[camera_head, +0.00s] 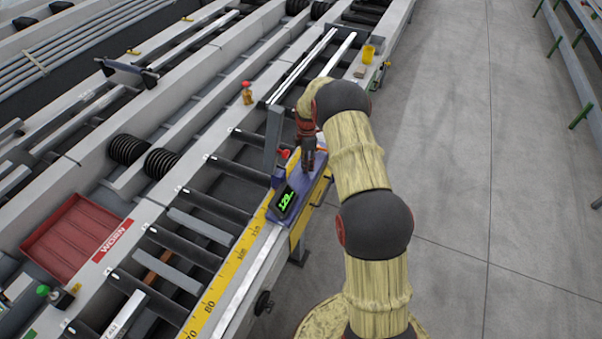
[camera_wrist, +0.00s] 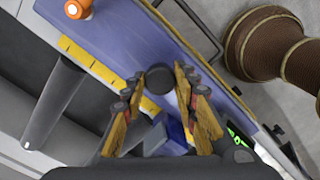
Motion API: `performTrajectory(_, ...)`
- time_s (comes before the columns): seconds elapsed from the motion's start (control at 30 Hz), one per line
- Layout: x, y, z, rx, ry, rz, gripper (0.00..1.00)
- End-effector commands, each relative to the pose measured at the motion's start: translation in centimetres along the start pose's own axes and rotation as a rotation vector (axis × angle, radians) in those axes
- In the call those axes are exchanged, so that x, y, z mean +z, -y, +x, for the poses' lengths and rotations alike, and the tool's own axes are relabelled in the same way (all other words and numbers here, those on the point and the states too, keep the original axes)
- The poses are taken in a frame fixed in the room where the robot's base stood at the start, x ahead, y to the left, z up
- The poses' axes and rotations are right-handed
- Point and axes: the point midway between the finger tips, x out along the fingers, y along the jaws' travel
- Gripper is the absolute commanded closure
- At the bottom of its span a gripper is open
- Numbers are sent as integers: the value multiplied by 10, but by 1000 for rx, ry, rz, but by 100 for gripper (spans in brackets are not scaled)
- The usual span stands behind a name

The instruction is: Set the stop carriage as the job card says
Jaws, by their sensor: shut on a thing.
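The stop carriage (camera_head: 311,196) is a blue-purple block on the rail at the right edge of the roller table; its blue top fills the middle of the wrist view (camera_wrist: 205,62). Its green-lit display (camera_head: 285,201) seems to read 123 and something too small to tell. A yellow scale (camera_head: 232,265) with black numbers runs along the rail. My gripper (camera_head: 308,165) is over the carriage. In the wrist view its fingers (camera_wrist: 156,80) are closed around a black round knob (camera_wrist: 160,77) on the carriage. A red part (camera_head: 284,154) shows beside the upright stop plate (camera_head: 272,138). No job card is readable.
Dark rollers (camera_head: 213,203) lie left of the scale, with a loose bar among them. A red tray (camera_head: 70,237) labelled WORN stands further left. A yellow cup (camera_head: 368,54) is at the far end of the edge. Open floor (camera_head: 470,180) lies to the right.

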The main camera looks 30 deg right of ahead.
Motion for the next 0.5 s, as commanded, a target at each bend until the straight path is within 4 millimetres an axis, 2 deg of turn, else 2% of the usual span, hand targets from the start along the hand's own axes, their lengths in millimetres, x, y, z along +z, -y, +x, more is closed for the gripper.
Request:
performTrajectory(0.47, 4, -5, 0, 0, 0, 0, 100)
performTrajectory(0.5, 4, -5, 0, 0, 0, 0, 69)
